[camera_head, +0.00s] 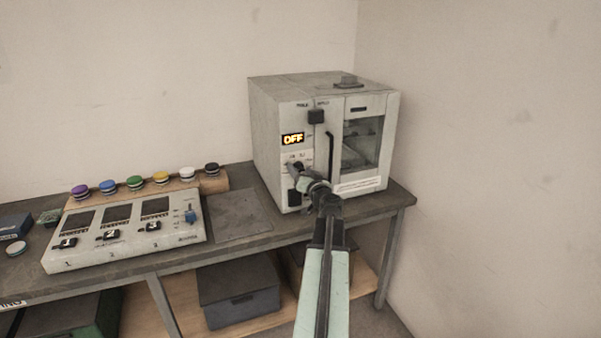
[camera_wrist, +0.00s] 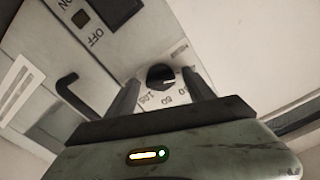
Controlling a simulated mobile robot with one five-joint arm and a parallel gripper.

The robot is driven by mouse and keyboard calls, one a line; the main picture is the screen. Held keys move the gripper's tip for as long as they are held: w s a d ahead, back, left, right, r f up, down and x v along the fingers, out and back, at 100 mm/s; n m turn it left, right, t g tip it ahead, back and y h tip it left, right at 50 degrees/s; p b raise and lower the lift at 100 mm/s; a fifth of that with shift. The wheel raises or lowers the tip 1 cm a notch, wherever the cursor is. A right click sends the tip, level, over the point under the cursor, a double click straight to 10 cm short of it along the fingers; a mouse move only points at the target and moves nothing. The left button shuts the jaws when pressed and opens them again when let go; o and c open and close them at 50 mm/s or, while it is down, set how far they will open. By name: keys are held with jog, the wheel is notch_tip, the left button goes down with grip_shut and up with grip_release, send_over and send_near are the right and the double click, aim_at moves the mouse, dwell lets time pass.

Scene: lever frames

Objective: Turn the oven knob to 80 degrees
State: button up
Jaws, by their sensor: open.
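The pale oven (camera_head: 270,120) stands at the right end of the bench. Its orange display (camera_head: 293,139) reads OFF. The black round oven knob (camera_wrist: 160,76) shows in the wrist view with a pale pointer line and printed numbers around it, including 105; I cannot read the exact setting. My gripper (camera_wrist: 162,82) is open, with one finger on each side of the knob in the picture. Whether the fingers touch it I cannot tell. In the head view my gripper (camera_head: 297,171) is at the oven's front panel and largely covers the knob.
A dark switch (camera_wrist: 117,9) marked ON and OFF is near the knob. The black door handle (camera_head: 330,150) stands out to the right of the panel. A device with several screens (camera_head: 128,232) and a row of coloured caps (camera_head: 134,182) lie left. A grey mat (camera_head: 238,214) is bare.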

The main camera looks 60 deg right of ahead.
jog(key=shift+w, duration=0.1)
grip_shut()
jog(key=shift+m, duration=0.4)
jog(key=m, duration=1.3)
jog(key=shift+m, duration=1.9)
